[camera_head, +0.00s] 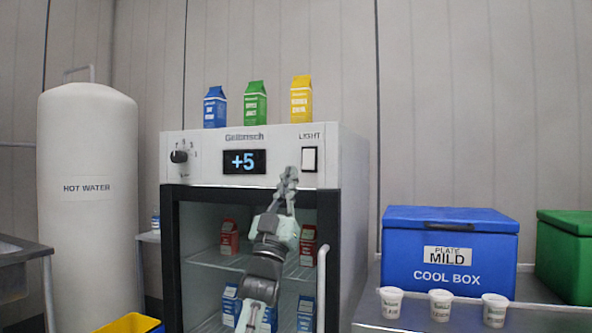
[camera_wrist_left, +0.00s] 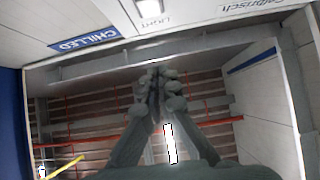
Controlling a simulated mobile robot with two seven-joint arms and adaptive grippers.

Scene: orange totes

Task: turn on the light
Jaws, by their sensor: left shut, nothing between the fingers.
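The light switch (camera_head: 309,160) is a white rocker in a dark frame under the word LIGHT, on the right of the white front panel (camera_head: 205,147) of the refrigerator. My left gripper (camera_head: 288,176) is shut and empty, pointing up, just left of and below the switch in the head view. In the left wrist view the switch (camera_wrist_left: 149,8) is at the top edge, and the shut fingertips (camera_wrist_left: 157,76) are below it, apart from it in the picture. Whether the switch is pressed is hard to tell. My right gripper is not in view.
The panel also has a black knob (camera_head: 179,156) and a display (camera_head: 244,161) reading +5. Three cartons stand on top. Below, shelves hold red and blue cartons; a vertical handle (camera_head: 322,285) is at right. A blue cool box (camera_head: 450,250) and white cups stand right; a hot water tank (camera_head: 87,230) stands left.

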